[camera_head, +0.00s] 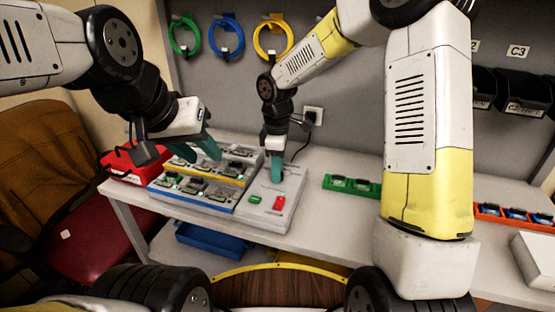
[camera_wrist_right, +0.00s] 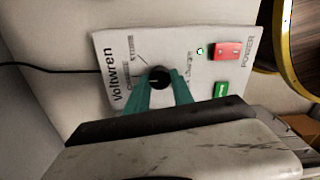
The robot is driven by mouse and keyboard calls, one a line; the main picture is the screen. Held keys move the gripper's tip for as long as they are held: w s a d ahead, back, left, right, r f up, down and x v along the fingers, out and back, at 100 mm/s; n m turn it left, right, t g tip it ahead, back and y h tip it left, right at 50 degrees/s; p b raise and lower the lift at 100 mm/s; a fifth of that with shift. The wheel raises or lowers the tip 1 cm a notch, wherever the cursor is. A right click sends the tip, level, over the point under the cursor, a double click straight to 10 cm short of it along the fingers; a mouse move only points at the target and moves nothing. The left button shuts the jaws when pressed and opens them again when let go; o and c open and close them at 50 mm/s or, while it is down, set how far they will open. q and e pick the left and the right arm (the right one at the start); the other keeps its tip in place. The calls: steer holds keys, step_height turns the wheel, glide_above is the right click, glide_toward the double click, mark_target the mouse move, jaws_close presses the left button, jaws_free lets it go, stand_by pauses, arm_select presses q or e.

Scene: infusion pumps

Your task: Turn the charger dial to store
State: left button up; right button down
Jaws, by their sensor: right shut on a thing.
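The charger (camera_head: 258,214) is a light grey box on the table with a red switch (camera_head: 279,203) and a green button (camera_head: 255,199). In the right wrist view its panel (camera_wrist_right: 112,57) carries the name Voltwren and labels around a black dial (camera_wrist_right: 158,75). My right gripper (camera_head: 277,172) points down at the charger. Its teal fingers (camera_wrist_right: 163,88) are shut on the dial, one on each side. The dial's exact pointing is hard to read, and the dial is hidden in the head view. My left gripper (camera_head: 197,151) is open and empty above the trays left of the charger.
Trays of green-lit modules (camera_head: 207,193) stand directly left of the charger, beside a red case (camera_head: 122,164). A green strip (camera_head: 352,186) and an orange rack (camera_head: 503,214) lie to the right. A black cable (camera_wrist_right: 40,67) leaves the charger. Coloured cable coils (camera_head: 227,36) hang behind.

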steer(key=shift+m, duration=0.3)
steer(key=m, duration=0.4)
steer(key=shift+r, duration=0.1)
steer(key=shift+w+m, duration=0.1)
steer(key=shift+m, duration=2)
steer(key=c, duration=1.1)
jaws_free()
